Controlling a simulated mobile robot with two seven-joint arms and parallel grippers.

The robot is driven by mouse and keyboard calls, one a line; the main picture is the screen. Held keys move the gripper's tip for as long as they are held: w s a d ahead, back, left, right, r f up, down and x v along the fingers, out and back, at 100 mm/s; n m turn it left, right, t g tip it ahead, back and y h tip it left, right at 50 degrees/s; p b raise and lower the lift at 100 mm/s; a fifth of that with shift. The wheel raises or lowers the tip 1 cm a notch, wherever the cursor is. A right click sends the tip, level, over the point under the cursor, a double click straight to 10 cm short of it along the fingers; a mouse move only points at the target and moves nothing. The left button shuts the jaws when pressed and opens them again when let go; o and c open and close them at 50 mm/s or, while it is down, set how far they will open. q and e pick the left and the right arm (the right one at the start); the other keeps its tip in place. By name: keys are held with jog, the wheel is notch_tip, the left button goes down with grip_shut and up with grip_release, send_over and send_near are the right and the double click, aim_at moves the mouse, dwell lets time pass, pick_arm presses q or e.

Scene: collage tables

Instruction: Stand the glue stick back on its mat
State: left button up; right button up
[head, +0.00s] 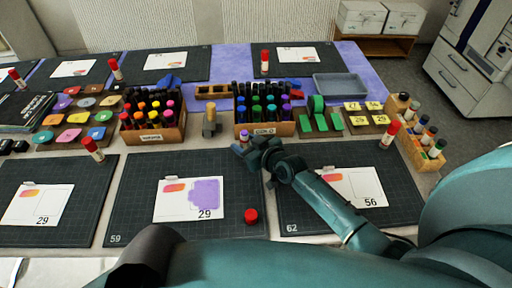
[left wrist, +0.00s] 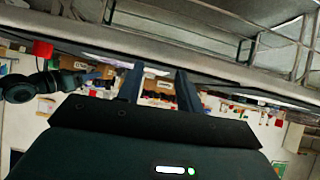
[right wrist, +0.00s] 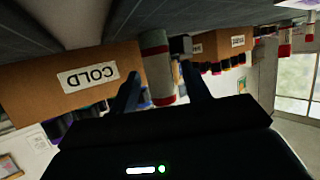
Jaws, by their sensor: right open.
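A small pale cylinder with a purple top, apparently the uncapped glue stick (head: 243,139), is upright in front of the marker box labelled COLD. In the right wrist view, upside down, the pale cylinder with coloured bands (right wrist: 156,65) shows between my open fingers; I cannot tell whether they touch it. My right gripper (head: 262,150) is just beside it in the head view and hides part of it. A red cap (head: 250,216) sits on the front middle mat (head: 135,200), marked 59. My left gripper (left wrist: 160,80) is open and empty, fingers apart.
The COLD box (head: 265,129) stands close behind my right gripper. A wooden-handled stamp (head: 210,121) stands left of it, then another marker box (head: 152,132). Mat 59 holds a white card (head: 170,211) with a purple patch. Its right part is mostly clear.

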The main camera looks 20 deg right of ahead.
pick_arm(q)
jog(key=shift+s+a+p, duration=0.1)
jog(key=shift+a+p, duration=0.25)
jog(key=shift+p, duration=0.1)
pick_arm(e)
jog(key=v, duration=1.2)
jog(key=shift+r, duration=0.35)
pick_arm(q)
jog(key=shift+s, duration=0.1)
pick_arm(e)
jog(key=shift+s, duration=0.1)
